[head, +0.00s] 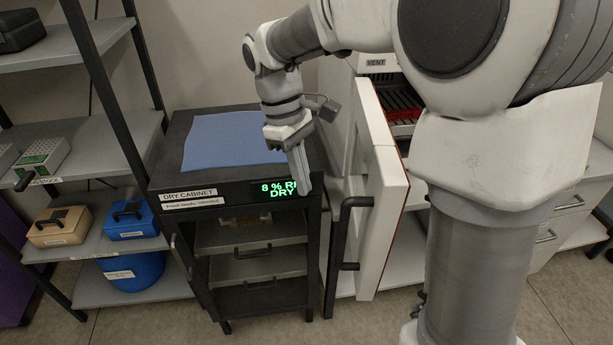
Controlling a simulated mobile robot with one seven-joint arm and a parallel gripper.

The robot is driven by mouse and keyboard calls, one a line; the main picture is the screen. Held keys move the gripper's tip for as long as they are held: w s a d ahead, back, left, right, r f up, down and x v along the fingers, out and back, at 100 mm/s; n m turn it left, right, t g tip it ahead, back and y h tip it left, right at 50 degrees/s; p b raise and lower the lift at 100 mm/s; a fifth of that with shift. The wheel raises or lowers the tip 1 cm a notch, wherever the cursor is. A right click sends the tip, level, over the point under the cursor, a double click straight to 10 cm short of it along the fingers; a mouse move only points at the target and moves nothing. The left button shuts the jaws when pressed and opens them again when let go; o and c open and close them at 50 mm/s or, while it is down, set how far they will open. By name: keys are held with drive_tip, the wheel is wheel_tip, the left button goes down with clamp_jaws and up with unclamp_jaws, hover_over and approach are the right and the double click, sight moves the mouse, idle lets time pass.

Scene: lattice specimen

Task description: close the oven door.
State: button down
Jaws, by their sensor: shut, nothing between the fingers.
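The oven (376,66) stands behind my arm, with a "VENT" label on its top front and dark racks inside. Its white door (379,200) stands open and swung out toward me, with a red-edged seal along its side. A black bar handle (338,250) is on the door's left face. My gripper (304,190) points down, shut and empty, in front of the dry cabinet's display. It is left of the door and above the handle in the picture; I see no contact with the door. My arm hides the oven's right part.
The dark dry cabinet (185,150) with a blue mat (232,138) on top stands close left of the door. A shelf rack (80,150) holds a tan case (60,226), a blue case (130,220) and a blue tub (133,274). Drawers (560,205) stand at right. Some floor shows in front.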

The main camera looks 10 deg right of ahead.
drive_tip(key=s+d+f, duration=0.4)
drive_tip(key=f, duration=0.4)
drive_tip(key=shift+s+d+f, duration=0.15)
drive_tip(key=shift+d+f, duration=0.1)
drive_tip(key=shift+f, duration=0.05)
drive_tip(key=shift+d, duration=0.1)
